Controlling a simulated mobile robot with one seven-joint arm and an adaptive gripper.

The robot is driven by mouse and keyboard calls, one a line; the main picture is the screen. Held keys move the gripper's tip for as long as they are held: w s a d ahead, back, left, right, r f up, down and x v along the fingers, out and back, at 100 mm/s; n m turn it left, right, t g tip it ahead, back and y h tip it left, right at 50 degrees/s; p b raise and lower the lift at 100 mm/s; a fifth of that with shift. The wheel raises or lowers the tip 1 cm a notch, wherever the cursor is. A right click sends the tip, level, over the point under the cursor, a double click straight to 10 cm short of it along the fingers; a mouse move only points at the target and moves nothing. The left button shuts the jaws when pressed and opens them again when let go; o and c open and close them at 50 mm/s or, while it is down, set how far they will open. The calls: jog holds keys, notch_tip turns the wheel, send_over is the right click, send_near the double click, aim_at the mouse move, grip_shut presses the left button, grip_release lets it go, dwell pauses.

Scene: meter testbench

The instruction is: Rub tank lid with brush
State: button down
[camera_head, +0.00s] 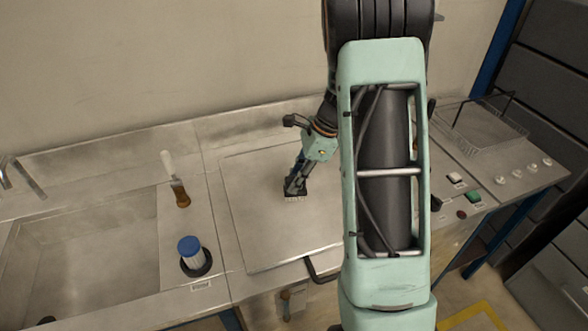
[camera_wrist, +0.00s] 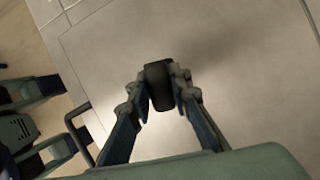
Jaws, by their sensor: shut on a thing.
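The tank lid (camera_head: 260,215) is a flat, square metal plate set in the bench top, with a dark handle (camera_head: 318,272) at its front edge. My gripper (camera_head: 298,184) is over the lid, pointing down, and is shut on a dark brush (camera_head: 296,192). Pale bristles show at the brush's lower end, at or very close to the lid; I cannot tell whether they touch. In the wrist view the brush (camera_wrist: 159,86) sits between both fingers, with the lid (camera_wrist: 240,60) behind it. My arm hides the lid's right part.
A sink basin (camera_head: 90,260) is at the left. A blue-capped cylinder (camera_head: 191,252) in a dark ring and a white-and-brown brush-like tool (camera_head: 176,182) stand between sink and lid. A wire basket (camera_head: 482,130), knobs and buttons are at the right. A wall runs behind.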

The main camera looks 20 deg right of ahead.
jog(key=shift+r+p, duration=1.1)
jog(key=shift+r, duration=0.7)
jog(key=shift+s+f, duration=0.1)
